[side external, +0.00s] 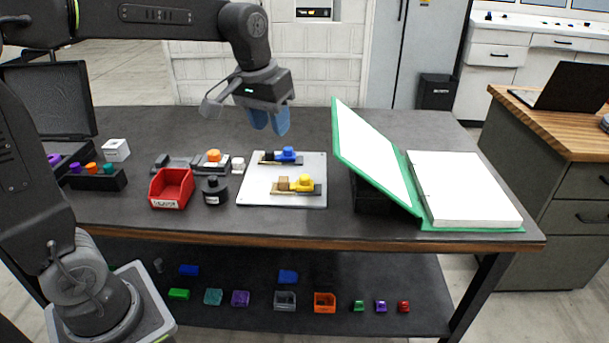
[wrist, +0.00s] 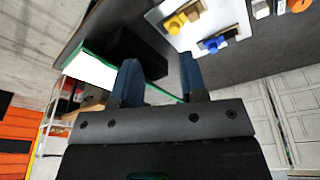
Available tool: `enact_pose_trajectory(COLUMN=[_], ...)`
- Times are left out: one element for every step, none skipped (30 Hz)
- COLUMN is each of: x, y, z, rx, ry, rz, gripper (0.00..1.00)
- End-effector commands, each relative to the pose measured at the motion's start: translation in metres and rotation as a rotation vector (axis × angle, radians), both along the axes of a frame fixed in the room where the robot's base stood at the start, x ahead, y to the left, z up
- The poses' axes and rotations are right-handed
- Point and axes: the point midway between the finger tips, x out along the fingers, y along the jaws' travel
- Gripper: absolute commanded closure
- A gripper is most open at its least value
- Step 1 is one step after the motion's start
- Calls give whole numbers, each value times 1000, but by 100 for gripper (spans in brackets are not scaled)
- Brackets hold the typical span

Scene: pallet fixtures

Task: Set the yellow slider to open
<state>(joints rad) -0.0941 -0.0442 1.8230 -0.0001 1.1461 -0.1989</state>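The yellow slider (side external: 303,183) sits on a dark rail on the white plate (side external: 262,197), at the rail's right end beside a tan block (side external: 283,184). It also shows in the wrist view (wrist: 175,25) near the top, with the tan block next to it. A blue slider (side external: 287,155) sits on a second rail farther back on the same plate. My gripper (side external: 270,120), with blue fingers, hangs above the table behind the plate. In the wrist view its fingers (wrist: 160,84) are apart with nothing between them. It touches neither slider.
A green binder (side external: 474,226) stands open right of the plate, one cover raised. A red bin (side external: 172,190), a dark round piece (side external: 215,191) and an orange-topped fixture (side external: 213,157) are to the left. The table's front edge is clear.

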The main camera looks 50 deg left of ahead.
Motion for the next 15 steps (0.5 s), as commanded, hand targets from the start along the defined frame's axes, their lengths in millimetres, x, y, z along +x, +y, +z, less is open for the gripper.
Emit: enact_pose_trajectory(x=[22,32,46,56,66,78,86,93,102,107,112,118,121,123,125], y=[7,10,15,19,22,27,30,33,37,40,42,44,46,47,49], z=[-7,-10,-15,-19,-24,-30,-35,-40,-46,-50,-54,-59,-61,-63,-66], rx=[-7,-11,-16,-20,-23,-27,-31,-33,-36,-38,-40,-42,-43,-44,-44], ry=[35,51,74,89,104,124,137,151,164,176,184,193,199,205,209], rz=[31,50,73,90,108,129,145,158,174,186,196,207,213,219,225], gripper=[61,61,61,61,61,61,61,61,61,61,61,61,61,61,61])
